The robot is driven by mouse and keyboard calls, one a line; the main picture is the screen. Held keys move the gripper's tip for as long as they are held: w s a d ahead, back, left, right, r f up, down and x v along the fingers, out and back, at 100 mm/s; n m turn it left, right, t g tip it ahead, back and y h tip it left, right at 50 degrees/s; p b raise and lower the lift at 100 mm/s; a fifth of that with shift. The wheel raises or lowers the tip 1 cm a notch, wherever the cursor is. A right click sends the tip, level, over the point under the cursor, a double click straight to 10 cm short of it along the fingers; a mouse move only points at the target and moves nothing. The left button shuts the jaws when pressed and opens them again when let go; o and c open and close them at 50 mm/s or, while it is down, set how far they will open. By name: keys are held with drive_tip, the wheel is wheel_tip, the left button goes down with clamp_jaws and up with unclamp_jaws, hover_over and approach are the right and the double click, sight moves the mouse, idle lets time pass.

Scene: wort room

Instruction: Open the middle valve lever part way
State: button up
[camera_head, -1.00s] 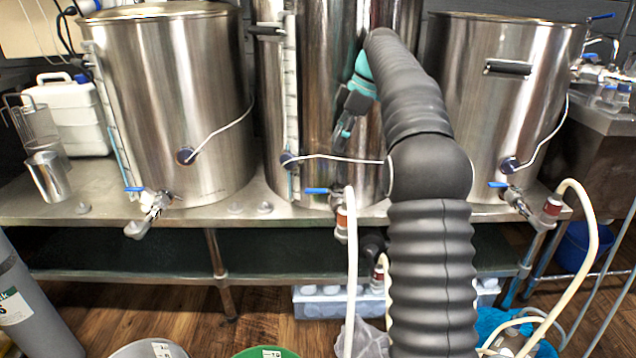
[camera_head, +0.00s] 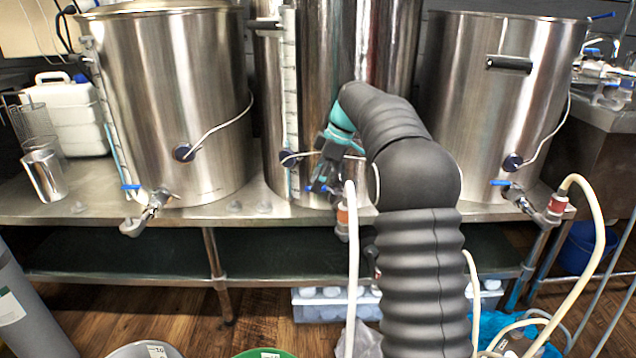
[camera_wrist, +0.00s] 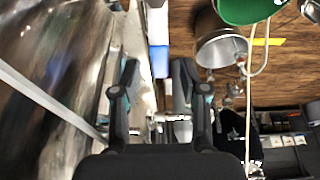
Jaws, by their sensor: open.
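The middle kettle (camera_head: 330,60) is a tall steel pot on the bench. Its valve is low on the front, with a red-brown fitting (camera_head: 342,214) and a pale hose (camera_head: 352,270) below. My gripper (camera_head: 322,184) is open at this valve, in front of the kettle wall, and largely covers the blue lever. In the wrist view my open fingers (camera_wrist: 157,75) stand apart on either side of a blue patch (camera_wrist: 160,62). I cannot tell whether that patch is the lever, nor whether a finger touches it. The lever's angle is hidden.
The left kettle (camera_head: 165,100) and right kettle (camera_head: 495,90) have their own blue-levered valves (camera_head: 150,205) (camera_head: 515,192). A pale hose (camera_head: 597,230) loops from the right valve. The steel bench (camera_head: 90,205) has free room at its front left. A metal cup (camera_head: 44,176) stands there.

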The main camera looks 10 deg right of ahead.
drive_tip(key=shift+a+f, duration=0.1)
drive_tip(key=shift+f, duration=0.05)
clamp_jaws()
idle(0.4)
drive_tip(key=shift+s+n+g+p, duration=0.35)
drive_tip(key=shift+s+n+p, duration=0.2)
drive_tip(key=shift+n, duration=0.4)
drive_tip(key=shift+s+n+g+p, duration=0.4)
drive_tip(key=shift+n+p, duration=0.25)
drive_tip(key=shift+n, duration=0.35)
drive_tip(key=shift+s+n+g+p, duration=0.35)
drive_tip(key=shift+s+n+p, duration=0.2)
drive_tip(key=shift+n, duration=0.4)
